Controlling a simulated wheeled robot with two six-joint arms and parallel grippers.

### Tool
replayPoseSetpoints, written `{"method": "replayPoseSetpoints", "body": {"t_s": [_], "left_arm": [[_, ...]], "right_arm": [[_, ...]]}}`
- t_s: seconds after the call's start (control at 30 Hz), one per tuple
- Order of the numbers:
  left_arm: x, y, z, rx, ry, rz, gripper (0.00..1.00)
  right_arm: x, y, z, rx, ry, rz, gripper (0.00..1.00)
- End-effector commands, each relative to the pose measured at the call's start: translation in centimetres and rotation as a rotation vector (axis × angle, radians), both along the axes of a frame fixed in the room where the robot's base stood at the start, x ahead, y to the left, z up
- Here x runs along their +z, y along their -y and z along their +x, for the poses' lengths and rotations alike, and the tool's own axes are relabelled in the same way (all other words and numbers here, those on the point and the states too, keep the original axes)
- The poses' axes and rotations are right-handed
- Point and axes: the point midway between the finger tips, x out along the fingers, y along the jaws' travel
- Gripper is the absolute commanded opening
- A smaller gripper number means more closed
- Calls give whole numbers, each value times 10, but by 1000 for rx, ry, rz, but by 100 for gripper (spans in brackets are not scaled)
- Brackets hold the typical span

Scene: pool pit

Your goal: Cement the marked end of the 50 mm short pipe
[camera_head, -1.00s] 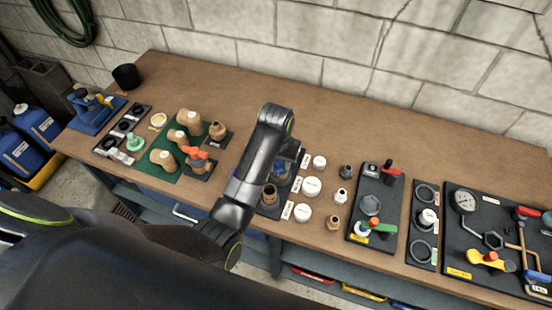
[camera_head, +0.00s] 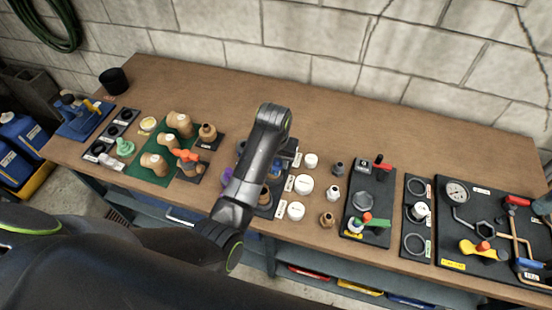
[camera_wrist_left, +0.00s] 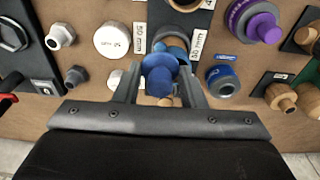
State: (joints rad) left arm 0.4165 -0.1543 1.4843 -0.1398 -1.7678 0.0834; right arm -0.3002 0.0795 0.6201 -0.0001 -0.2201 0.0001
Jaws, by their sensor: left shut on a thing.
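My left gripper (camera_wrist_left: 160,75) is shut on a blue flanged piece (camera_wrist_left: 160,82) with a rounded knob, held above a dark tray (camera_wrist_left: 178,22). In the head view my left arm hides the gripper and much of this tray. A tan socket piece (camera_wrist_left: 186,4) sits at the tray's edge in the left wrist view, and one more tan end shows partly behind the blue piece. I cannot tell which piece is the marked short pipe. My right gripper is out of view.
White round caps (camera_head: 304,184) and small fittings stand right of the tray. A black valve board (camera_head: 370,190) and a gauge board (camera_head: 490,225) lie farther right. A green mat (camera_head: 150,170) with tan fittings lies left.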

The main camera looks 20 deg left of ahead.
Motion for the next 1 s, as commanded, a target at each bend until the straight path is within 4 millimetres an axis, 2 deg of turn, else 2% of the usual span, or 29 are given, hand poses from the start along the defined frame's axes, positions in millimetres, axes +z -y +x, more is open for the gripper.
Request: {"method": "replayPoseSetpoints", "body": {"t_s": [0.4, 1.0], "left_arm": [[3, 5, -10, 0, 1, -1, 22], [50, 5, -10, 0, 2, -1, 22]], "right_arm": [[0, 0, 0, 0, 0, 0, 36], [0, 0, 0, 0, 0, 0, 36]]}}
